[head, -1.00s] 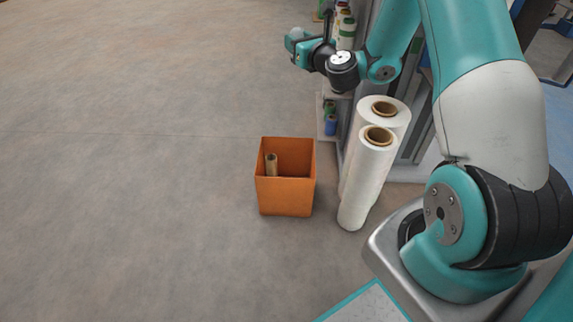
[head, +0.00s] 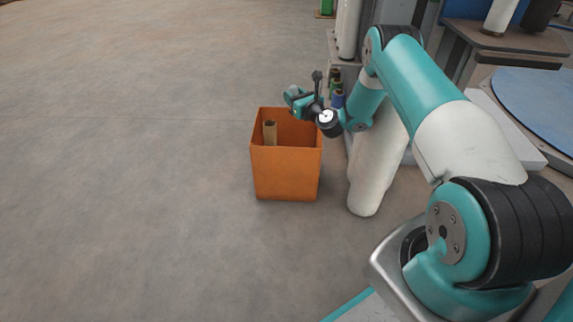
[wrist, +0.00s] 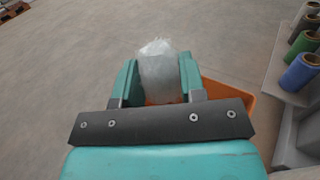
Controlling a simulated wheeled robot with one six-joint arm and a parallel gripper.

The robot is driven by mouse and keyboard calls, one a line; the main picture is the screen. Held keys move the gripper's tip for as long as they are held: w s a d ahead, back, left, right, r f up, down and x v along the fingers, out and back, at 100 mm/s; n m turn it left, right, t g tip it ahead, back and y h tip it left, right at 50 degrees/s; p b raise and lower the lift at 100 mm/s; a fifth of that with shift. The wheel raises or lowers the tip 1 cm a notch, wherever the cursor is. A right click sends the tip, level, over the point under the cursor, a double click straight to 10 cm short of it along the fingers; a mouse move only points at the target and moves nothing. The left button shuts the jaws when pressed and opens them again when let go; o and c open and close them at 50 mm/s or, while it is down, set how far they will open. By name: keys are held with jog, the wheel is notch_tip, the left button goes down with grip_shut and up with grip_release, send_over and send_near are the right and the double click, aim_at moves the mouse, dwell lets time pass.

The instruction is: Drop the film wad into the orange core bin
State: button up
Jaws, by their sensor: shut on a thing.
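The film wad (wrist: 160,75) is a crumpled, whitish translucent lump between the two teal fingers of my gripper (wrist: 159,82) in the wrist view. My gripper is shut on it. In the head view my gripper (head: 294,97) is above the far part of the orange core bin (head: 286,174), near its rim. The bin is an open-topped square box on the floor, and a brown cardboard core (head: 270,132) stands inside at its left. In the wrist view the bin (wrist: 236,93) shows partly behind and right of the gripper, its rest hidden.
White film rolls (head: 373,175) stand just right of the bin, partly hidden by my arm. A shelf with green and blue rolls (wrist: 300,72) is at the right in the wrist view. The floor left of the bin is clear.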

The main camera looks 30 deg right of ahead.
notch_tip(320, 180, down, 6)
jog(key=b, duration=0.5)
jog(key=shift+r, duration=0.2)
jog(key=o, duration=1)
jog(key=shift+r, duration=0.1)
notch_tip(320, 180, up, 20)
jog(key=p, duration=1.1)
